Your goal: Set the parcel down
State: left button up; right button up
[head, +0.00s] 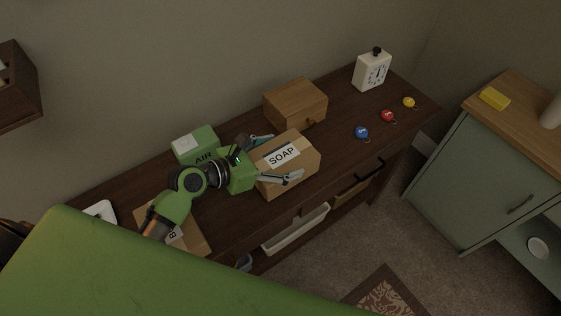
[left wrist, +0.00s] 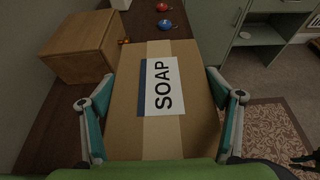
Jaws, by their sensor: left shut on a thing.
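The parcel is a brown cardboard box (head: 292,172) with a white SOAP label, over the dark wooden sideboard (head: 233,225) near its front edge. In the left wrist view the SOAP box (left wrist: 190,120) fills the middle, its labelled face towards the camera. My left gripper (head: 285,157) is shut on it, one finger along each side; both fingers of the left gripper (left wrist: 160,82) show in the wrist view. The box's underside is hidden, so I cannot tell whether it touches the top.
A green AIR box (head: 194,142) and a partly hidden cardboard box (head: 196,242) are left of the parcel. A wooden box (head: 296,101) stands behind it. Bare top shows between.

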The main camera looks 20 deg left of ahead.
pick_arm(q)
jog(key=shift+f, duration=1.15)
jog(key=shift+f, duration=0.1)
jog(key=o, duration=1.2)
jog(key=shift+s+f, duration=0.1)
jog(key=shift+o, duration=1.3)
jog(key=v, duration=1.2)
jog(key=shift+r+b, duration=0.25)
jog(key=shift+b, duration=0.2)
